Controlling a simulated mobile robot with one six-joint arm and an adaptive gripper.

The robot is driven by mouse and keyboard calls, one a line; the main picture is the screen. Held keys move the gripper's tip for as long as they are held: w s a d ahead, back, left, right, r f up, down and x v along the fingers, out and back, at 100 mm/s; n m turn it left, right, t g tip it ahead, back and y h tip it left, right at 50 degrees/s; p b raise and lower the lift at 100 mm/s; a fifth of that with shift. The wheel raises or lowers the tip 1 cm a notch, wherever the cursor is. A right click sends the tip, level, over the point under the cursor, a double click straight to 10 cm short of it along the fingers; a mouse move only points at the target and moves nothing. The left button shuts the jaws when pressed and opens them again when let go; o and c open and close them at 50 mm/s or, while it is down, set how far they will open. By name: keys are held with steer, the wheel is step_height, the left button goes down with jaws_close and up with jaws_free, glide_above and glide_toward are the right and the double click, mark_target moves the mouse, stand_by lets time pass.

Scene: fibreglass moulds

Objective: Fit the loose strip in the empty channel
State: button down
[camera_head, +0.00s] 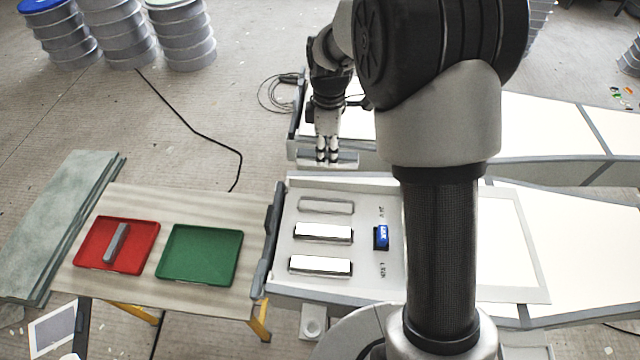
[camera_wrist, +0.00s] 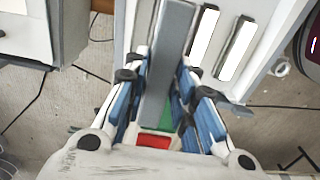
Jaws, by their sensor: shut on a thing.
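My gripper (camera_head: 327,157) is shut on a long grey strip (camera_head: 347,161), held level beyond the far edge of the near mould (camera_head: 370,288). In the wrist view the strip (camera_wrist: 168,60) runs lengthwise between the blue-padded fingers (camera_wrist: 165,100). The empty channel (camera_head: 326,206) is a pale outlined slot on the mould, the farthest of its row. The strip is apart from it. Two channels nearer hold bright white strips (camera_head: 323,233) (camera_head: 320,266). In the wrist view, the held strip seems to hide the empty channel.
A red tray (camera_head: 150,254) holding another grey strip (camera_head: 116,243) and an empty green tray (camera_head: 199,254) lie on a bench left of the mould. A blue object (camera_head: 381,237) sits right of the channels. A second mould (camera_head: 540,125) stands behind.

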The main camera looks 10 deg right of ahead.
step_height(320, 180, down, 15)
steer(key=shift+s+r+b, duration=0.15)
steer(key=shift+r+b, duration=0.05)
steer(key=shift+b, duration=1.05)
steer(key=shift+f+b, duration=0.4)
steer(key=shift+f, duration=2.25)
steer(key=shift+f, duration=0.1)
steer(key=c, duration=1.3)
jaws_free()
